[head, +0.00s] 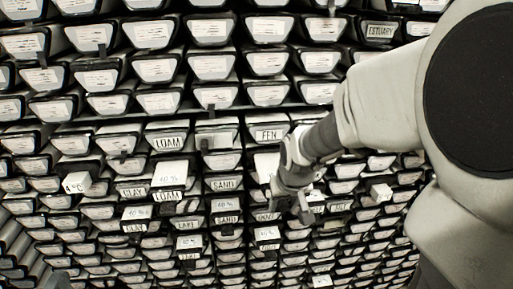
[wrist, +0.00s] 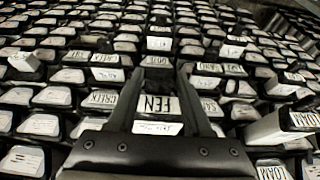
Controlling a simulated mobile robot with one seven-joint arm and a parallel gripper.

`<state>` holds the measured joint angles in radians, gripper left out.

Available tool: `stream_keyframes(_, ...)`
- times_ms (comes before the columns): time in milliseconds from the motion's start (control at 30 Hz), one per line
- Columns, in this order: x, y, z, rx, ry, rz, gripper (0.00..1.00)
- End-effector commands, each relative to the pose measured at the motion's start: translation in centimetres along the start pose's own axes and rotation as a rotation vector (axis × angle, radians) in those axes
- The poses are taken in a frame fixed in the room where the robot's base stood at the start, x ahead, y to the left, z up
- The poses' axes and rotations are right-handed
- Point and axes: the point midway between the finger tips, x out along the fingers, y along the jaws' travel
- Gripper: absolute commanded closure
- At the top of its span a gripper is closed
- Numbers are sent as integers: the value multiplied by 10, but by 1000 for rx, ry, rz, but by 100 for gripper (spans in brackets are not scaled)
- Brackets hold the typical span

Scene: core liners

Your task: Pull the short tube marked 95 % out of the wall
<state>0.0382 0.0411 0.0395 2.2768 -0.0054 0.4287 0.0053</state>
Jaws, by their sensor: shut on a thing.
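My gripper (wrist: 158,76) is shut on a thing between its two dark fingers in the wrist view. The held thing is mostly hidden by the fingers and I cannot read a mark on it. A FEN name strip (wrist: 156,105) and a small white handwritten label (wrist: 157,128) show between the fingers, nearer to the palm. In the head view my gripper (head: 290,212) is right at the wall, right of centre, and hides what it holds. I cannot make out a 95 % mark in either view.
The wall is packed with trays with white end labels. Another white tube (head: 381,192) juts out to the right of my gripper.

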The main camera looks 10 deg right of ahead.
Motion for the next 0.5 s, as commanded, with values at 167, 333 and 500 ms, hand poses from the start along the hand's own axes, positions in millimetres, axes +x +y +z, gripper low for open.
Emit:
stream_keyframes(167,-6,0,12,0,5,0,100)
stream_keyframes(333,-11,0,24,0,4,0,100)
stream_keyframes(500,-16,0,36,0,3,0,100)
